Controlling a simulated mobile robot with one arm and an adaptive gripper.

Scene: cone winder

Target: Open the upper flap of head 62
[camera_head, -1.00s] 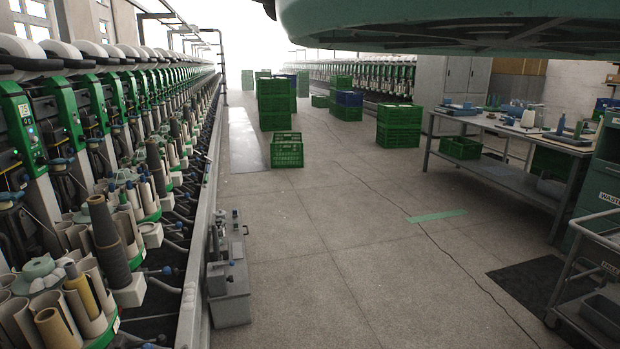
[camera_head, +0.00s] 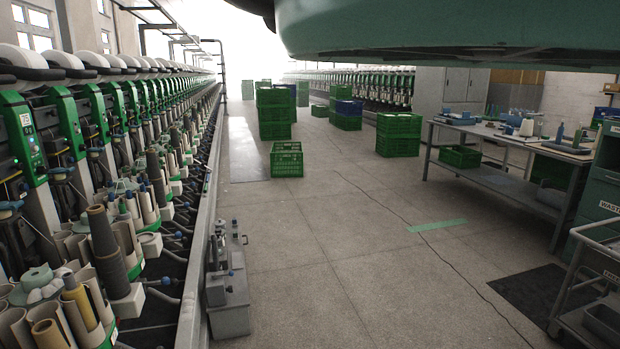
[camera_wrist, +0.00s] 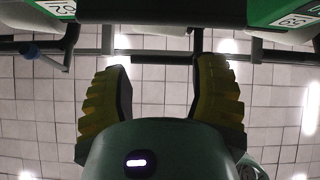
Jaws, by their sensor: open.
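In the wrist view, my gripper (camera_wrist: 162,100) is open, its two dark yellow ribbed fingers apart with nothing between them. A green part with a white label (camera_wrist: 58,8), which appears to read 62 upside down, is at the top left, beyond the left finger. A second green part with a label (camera_wrist: 292,21), possibly 63, is at the top right. Neither is touched by the fingers. The upper flap of head 62 cannot be made out for certain. In the head view, the row of winding heads (camera_head: 75,130) runs along the left; my gripper is not seen there.
Dark bars (camera_wrist: 150,58) cross the wrist view just beyond the fingertips. In the head view, a grey metal unit (camera_head: 228,285) stands beside the machine rail. Green crates (camera_head: 286,160) stand in the aisle, with a worktable (camera_head: 500,175) at right.

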